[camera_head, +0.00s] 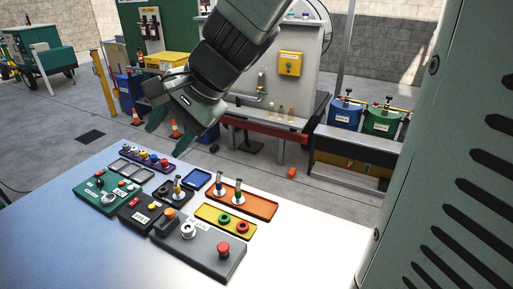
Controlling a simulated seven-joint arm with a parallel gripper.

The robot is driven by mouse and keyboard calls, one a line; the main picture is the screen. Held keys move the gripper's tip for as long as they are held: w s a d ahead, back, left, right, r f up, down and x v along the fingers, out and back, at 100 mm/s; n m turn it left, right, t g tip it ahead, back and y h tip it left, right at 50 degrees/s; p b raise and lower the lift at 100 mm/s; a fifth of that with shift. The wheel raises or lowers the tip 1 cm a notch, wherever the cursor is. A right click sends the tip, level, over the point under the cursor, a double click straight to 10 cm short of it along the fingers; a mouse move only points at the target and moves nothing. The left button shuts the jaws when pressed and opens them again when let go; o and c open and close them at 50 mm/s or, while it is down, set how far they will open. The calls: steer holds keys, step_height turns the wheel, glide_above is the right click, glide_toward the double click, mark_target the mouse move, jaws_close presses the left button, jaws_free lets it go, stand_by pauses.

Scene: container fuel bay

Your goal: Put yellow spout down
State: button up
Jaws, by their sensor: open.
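My gripper (169,132) is open and empty, its green fingertips apart, held above the far side of the table. The yellow spout (177,184) appears as a small upright piece with a yellow top at a dark tray (163,193), below my gripper and clear of its fingers. Its exact seating in the tray is too small to tell. Two similar upright pieces, one with a blue top (219,178) and one with a green top (238,187), stand at the orange tray (262,207).
The pale table (300,225) has clear room at its right and front left. A grey box with a red button (223,249), a green panel (96,197) and a yellow tray with rings (211,214) crowd the middle.

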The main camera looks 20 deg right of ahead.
steer(key=s+d+r+n+t+h, duration=0.1)
steer(key=s+d+r+n+h, duration=0.2)
steer(key=s+d, duration=0.9)
steer(key=s+n+h, duration=0.3)
steer(key=s+n, duration=0.1)
steer(key=n, duration=0.1)
steer(key=shift+t+h, duration=0.4)
steer(key=shift+s, duration=0.1)
